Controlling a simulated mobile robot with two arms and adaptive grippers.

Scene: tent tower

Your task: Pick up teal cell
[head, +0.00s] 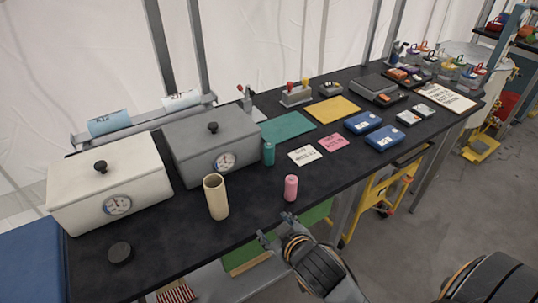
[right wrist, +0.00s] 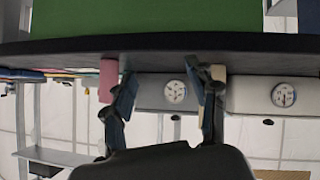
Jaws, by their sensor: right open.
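The teal cell (head: 268,153) is a small upright cylinder on the black table, in front of the grey box and left of the white card. I cannot make it out in the right wrist view. My right gripper (head: 278,229) is open and empty at the table's front edge, closer to the pink cell (head: 290,188) than to the teal one. In the right wrist view, which is upside down, the open fingers (right wrist: 168,82) point at the table edge, with the pink cell (right wrist: 108,80) beside one finger. My left gripper is not in view.
A cream open tube (head: 215,197) and a black puck (head: 120,252) stand on the black table (head: 240,219). A white box (head: 108,187) and a grey box (head: 212,148), both with gauges, stand behind. Cards, a teal mat (head: 288,127) and blue cases (head: 384,138) lie to the right.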

